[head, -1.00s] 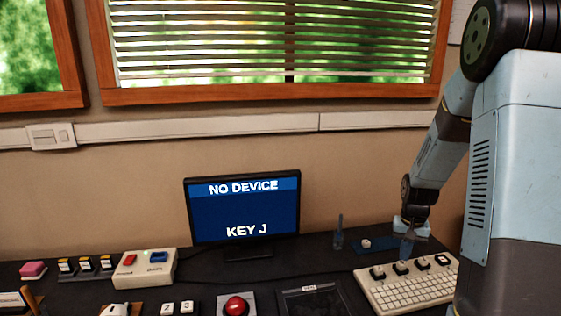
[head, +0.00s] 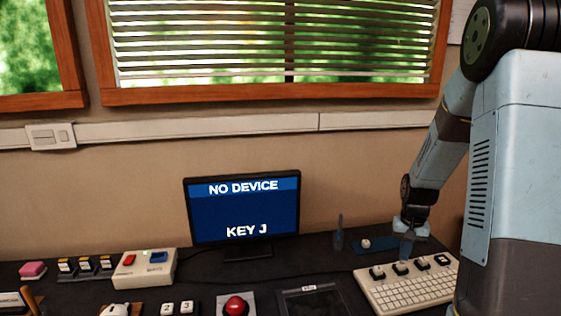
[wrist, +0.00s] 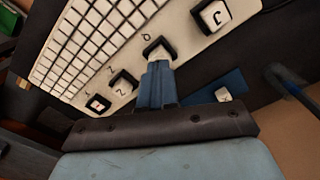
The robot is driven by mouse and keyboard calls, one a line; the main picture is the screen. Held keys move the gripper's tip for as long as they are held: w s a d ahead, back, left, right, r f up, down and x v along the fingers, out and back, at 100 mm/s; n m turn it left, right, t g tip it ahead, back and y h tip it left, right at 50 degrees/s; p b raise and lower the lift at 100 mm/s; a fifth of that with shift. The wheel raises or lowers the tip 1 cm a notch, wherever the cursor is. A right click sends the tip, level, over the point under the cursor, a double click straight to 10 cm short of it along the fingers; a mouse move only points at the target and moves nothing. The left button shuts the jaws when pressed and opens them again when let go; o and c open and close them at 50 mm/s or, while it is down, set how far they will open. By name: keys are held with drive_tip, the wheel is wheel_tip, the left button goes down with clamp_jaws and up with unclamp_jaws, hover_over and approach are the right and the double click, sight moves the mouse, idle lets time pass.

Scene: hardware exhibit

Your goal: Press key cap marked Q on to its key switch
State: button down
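The cream keyboard (head: 400,291) lies at the right of the table, with a row of dark-framed key switches. In the wrist view, a white-topped key (wrist: 157,49) stands at the switch beside the printed Q. Its top lettering is not readable. My gripper (wrist: 159,66) has its blue fingers together, tips at this key's near edge. They seem to touch it, but I cannot tell if the cap is fully down. In the head view, my gripper (head: 405,257) points down over the keyboard's back row.
Neighbouring keys are J (wrist: 214,16), Z (wrist: 122,82) and one with a small orange spot (wrist: 98,104). A white cap (wrist: 223,95) sits on a blue tray (wrist: 225,84) behind. The monitor (head: 242,212) reads NO DEVICE, KEY J. A red button (head: 236,306) stands to the left.

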drive_tip(key=shift+f, duration=1)
idle(0.8)
drive_tip(key=shift+r, duration=3.5)
drive_tip(key=s+a+r+n+t, duration=0.1)
drive_tip(key=s+a+r, duration=0.35)
drive_tip(key=r, duration=0.35)
drive_tip(key=s+a+r+n+t, duration=0.1)
drive_tip(key=s+a+r+t, duration=0.1)
drive_tip(key=s+a+r, duration=0.45)
drive_tip(key=s+a+r+n+t, duration=0.1)
drive_tip(key=s+a+r+t, duration=0.1)
drive_tip(key=s+r, duration=0.6)
drive_tip(key=s, duration=0.4)
drive_tip(key=shift+s+a+n+t, duration=0.2)
drive_tip(key=shift+s+n+t, duration=0.1)
drive_tip(key=shift+n, duration=0.1)
